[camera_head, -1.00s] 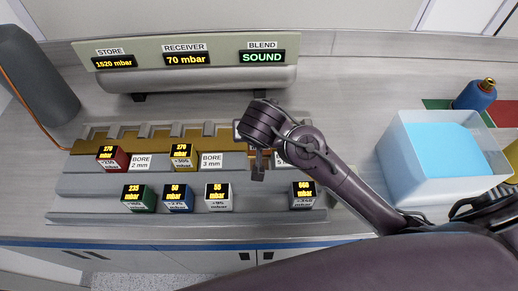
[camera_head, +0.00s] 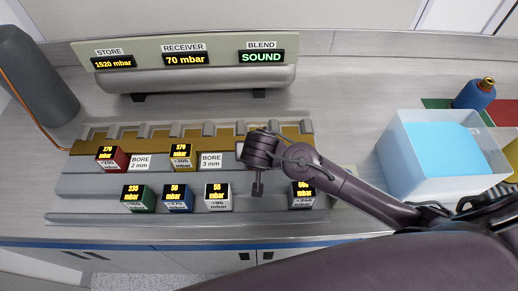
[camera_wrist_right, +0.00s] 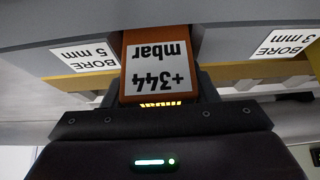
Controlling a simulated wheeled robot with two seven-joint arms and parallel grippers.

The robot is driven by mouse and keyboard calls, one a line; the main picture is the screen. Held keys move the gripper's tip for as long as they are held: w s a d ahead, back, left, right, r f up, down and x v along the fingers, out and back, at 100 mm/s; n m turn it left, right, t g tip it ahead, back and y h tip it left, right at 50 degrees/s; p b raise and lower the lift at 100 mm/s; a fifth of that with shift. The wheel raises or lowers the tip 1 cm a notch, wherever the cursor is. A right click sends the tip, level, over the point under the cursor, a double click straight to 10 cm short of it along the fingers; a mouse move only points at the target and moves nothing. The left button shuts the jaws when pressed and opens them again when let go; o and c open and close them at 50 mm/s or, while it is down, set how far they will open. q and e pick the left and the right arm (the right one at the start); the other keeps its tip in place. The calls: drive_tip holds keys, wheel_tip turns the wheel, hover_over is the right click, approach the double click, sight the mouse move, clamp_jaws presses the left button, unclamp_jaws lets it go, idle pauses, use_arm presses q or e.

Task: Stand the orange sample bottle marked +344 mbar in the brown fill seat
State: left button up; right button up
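The orange sample bottle (camera_wrist_right: 160,62) is block-shaped, with a white +344 mbar label. In the right wrist view it appears upside down, between the BORE 5 mm and BORE 3 mm labels. Dark gripper parts flank its display end closely and partly cover the display. My right gripper (camera_head: 258,188) is at the bench rack, between the BORE 3 mm label and the grey block. The orange bottle cannot be made out in the head view. Whether the fingers press on it is unclear. A brown-gold strip (camera_head: 135,133) runs along the rack's back row; which seat is the fill seat is unclear. My left gripper is out of view.
Red (camera_head: 112,158) and yellow (camera_head: 183,157) blocks stand in the back row. Green (camera_head: 138,198), blue (camera_head: 178,198), white (camera_head: 217,197) and grey (camera_head: 302,195) blocks stand in front. A blue-filled bin (camera_head: 405,165) and a blue bottle (camera_head: 474,95) are at right.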

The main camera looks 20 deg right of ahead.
drive_tip(key=o, duration=0.4)
drive_tip(key=shift+r, duration=0.25)
drive_tip(key=b+v, duration=0.1)
drive_tip(key=v, duration=1.1)
drive_tip(key=shift+b, duration=0.4)
